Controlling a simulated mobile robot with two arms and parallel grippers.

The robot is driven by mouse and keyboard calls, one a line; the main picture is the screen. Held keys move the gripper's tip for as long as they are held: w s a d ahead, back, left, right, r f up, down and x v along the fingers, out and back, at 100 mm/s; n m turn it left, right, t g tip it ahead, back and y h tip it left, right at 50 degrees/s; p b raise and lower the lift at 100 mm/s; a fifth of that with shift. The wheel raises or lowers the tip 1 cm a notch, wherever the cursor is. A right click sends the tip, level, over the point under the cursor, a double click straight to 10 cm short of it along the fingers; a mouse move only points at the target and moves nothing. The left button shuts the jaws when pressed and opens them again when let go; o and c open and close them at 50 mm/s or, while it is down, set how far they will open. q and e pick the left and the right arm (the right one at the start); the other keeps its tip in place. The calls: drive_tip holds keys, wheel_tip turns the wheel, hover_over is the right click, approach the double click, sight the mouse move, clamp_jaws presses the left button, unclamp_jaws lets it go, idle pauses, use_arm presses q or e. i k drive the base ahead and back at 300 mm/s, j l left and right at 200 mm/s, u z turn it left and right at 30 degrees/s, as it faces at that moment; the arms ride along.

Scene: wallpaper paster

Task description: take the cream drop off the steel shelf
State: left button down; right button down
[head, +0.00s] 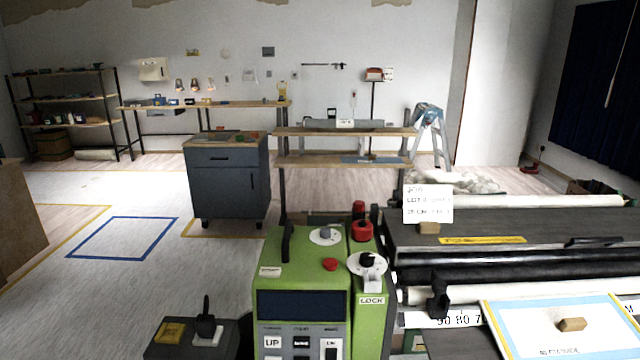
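A dark-framed shelf unit (68,98) with wood-coloured boards stands against the far left wall and fits the steel shelf best. Small items sit on its boards, too small to tell apart. A pale cream roll (97,154) lies low at its foot, beside a brown box; I cannot tell whether this is the cream drop. Neither of my grippers shows in the head view.
A green machine (300,250) stands close in front. A dark pasting table (590,228) fills the right side. A grey cabinet (228,180) stands mid-left, near a wooden bench (225,104). Open floor (90,190) with blue and yellow markings lies at left.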

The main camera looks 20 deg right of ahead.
sight(586, 326)
drive_tip(key=z, duration=1.95)
drive_tip(key=i+l+u, duration=0.15)
drive_tip(key=l, duration=0.35)
drive_tip(key=l+u, duration=0.1)
drive_tip(key=l, duration=0.35)
